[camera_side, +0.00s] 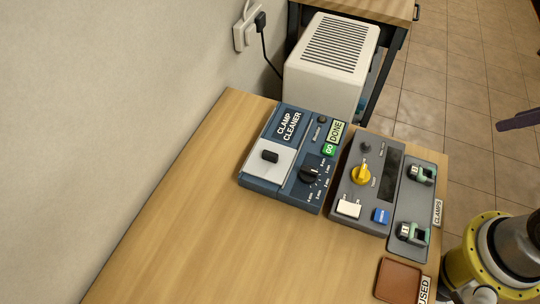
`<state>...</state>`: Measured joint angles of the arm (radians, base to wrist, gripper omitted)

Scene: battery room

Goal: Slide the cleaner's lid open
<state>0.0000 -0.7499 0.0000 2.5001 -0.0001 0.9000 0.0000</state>
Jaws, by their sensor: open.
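The clamp cleaner is a blue box (260,196) on the wooden table, labelled CLAMP CLEANER. Its light grey lid (284,164) lies over the lower left part of the top, with a black handle (269,156) standing on it. The lid looks shut; no opening shows beside it. A black dial (310,174) with printed marks sits to the right of the lid. A green GO button (328,149) and a DONE label lie above the dial. I cannot make out my gripper in this view.
A grey panel (344,190) with a yellow knob stands close right of the cleaner. Beyond it, a grey tray (408,212) holds two green-and-black clamps. A brown tray (399,281) lies at the front. A dark bar (520,120) juts in at right, unclear. The table's left is clear.

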